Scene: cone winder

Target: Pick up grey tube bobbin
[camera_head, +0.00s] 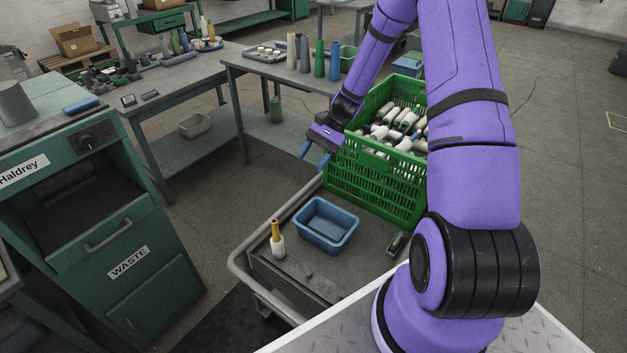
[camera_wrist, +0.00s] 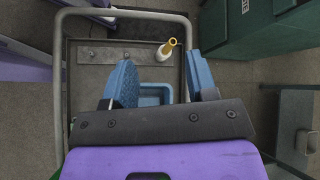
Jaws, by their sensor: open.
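I cannot single out a bobbin with a grey tube. Several white-wound bobbins (camera_head: 403,128) lie jumbled in the green crate (camera_head: 372,188), and their tube colours are too small to tell apart surely. One bobbin with a yellow tube (camera_head: 276,243) stands upright on the cart, left of the blue bin; it also shows in the wrist view (camera_wrist: 165,50). My gripper (camera_head: 314,158) is open and empty, in the air left of the crate and above the cart. In the wrist view, its two blue fingers (camera_wrist: 160,60) point down toward the cart, with the blue bin partly hidden behind them.
The blue bin (camera_head: 326,224) looks empty on the cart (camera_head: 290,280). A small dark green-and-grey item (camera_head: 397,243) lies beside the crate. A table (camera_head: 262,78) behind holds upright beige, green and blue cones. A green waste cabinet (camera_head: 110,215) stands at left.

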